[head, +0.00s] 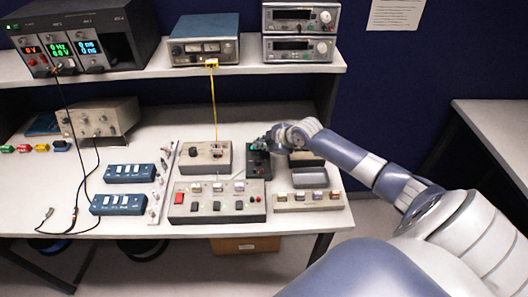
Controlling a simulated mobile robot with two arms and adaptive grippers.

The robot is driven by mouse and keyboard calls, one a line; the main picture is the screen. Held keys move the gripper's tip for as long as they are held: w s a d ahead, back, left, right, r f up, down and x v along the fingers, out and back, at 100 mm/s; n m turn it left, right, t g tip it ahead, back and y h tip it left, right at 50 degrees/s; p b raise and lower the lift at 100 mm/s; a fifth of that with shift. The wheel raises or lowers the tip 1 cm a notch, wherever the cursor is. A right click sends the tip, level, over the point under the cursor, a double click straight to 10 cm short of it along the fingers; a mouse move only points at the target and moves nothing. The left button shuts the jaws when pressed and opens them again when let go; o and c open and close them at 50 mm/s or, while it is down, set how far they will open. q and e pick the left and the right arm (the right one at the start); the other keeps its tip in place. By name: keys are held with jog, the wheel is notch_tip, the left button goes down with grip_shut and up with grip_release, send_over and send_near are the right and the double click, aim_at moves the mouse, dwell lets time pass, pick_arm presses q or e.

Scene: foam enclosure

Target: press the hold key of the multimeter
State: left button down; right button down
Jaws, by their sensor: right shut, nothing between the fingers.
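The multimeter appears to be the small dark handheld device (257,168) lying on the workbench, right of a beige box with a yellow cable. My right arm comes in from the right, and its gripper (264,143) is over the upper part of this device. The gripper is shut and empty. It covers the device's top end, and the hold key cannot be made out. I cannot tell whether the fingertips touch the device. My left gripper is not in view.
Close around the device are the beige box (192,158), a grey control panel with a red switch (222,208), a grey block (310,179) and a strip of coloured buttons (309,205). Instruments stand on the shelf (188,75) above.

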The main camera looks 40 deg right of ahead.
notch_tip(320, 180, up, 5)
jog(key=p, duration=0.4)
jog(key=shift+f, duration=0.1)
dwell(0.7)
